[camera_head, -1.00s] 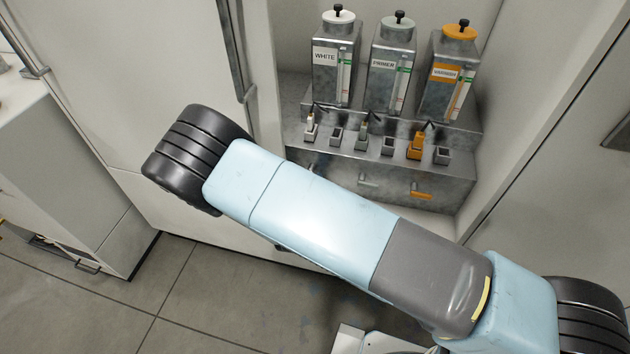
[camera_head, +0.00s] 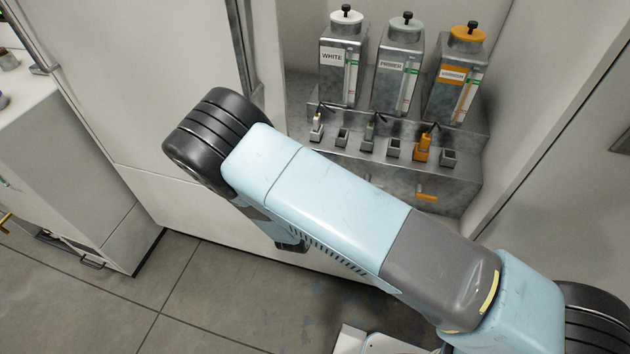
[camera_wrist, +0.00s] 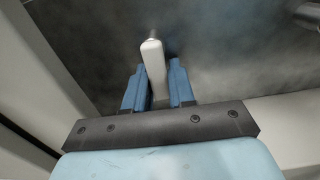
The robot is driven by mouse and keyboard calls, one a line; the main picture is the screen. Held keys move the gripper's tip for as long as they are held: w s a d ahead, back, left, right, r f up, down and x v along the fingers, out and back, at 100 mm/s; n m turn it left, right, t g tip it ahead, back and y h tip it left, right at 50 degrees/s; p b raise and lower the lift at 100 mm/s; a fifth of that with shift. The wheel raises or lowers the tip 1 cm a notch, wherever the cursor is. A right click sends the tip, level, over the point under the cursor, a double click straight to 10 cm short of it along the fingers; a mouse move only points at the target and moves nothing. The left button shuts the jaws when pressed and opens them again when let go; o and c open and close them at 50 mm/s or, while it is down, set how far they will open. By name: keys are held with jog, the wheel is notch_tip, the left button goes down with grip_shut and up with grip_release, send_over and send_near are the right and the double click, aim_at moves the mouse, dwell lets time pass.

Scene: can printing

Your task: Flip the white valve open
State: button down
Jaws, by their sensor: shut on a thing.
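The white valve (camera_wrist: 153,60) is a pale, elongated handle on a grey metal face in the wrist view. My gripper (camera_wrist: 157,68) has its blue fingers on either side of the handle, shut on it. The handle's far end sticks out past the fingertips toward a small metal stem. In the head view my arm hides the white valve and the gripper. The tank labelled WHITE (camera_head: 342,65) stands at the left of the row on the metal dispenser.
The PRIMER tank (camera_head: 398,70) and the orange-topped VARNISH tank (camera_head: 457,78) stand to the right. An orange valve (camera_head: 427,196) is on the dispenser's front. Another metal fitting (camera_wrist: 307,17) shows at the wrist view's upper right. Walls flank the dispenser.

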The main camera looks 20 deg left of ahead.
jog(key=shift+s+f, duration=0.1)
jog(key=c, duration=1)
grip_release()
jog(key=shift+c, duration=0.2)
jog(key=s+d, duration=0.1)
jog(key=s, duration=1.2)
jog(key=shift+s+d, duration=0.2)
jog(key=shift+s, duration=0.1)
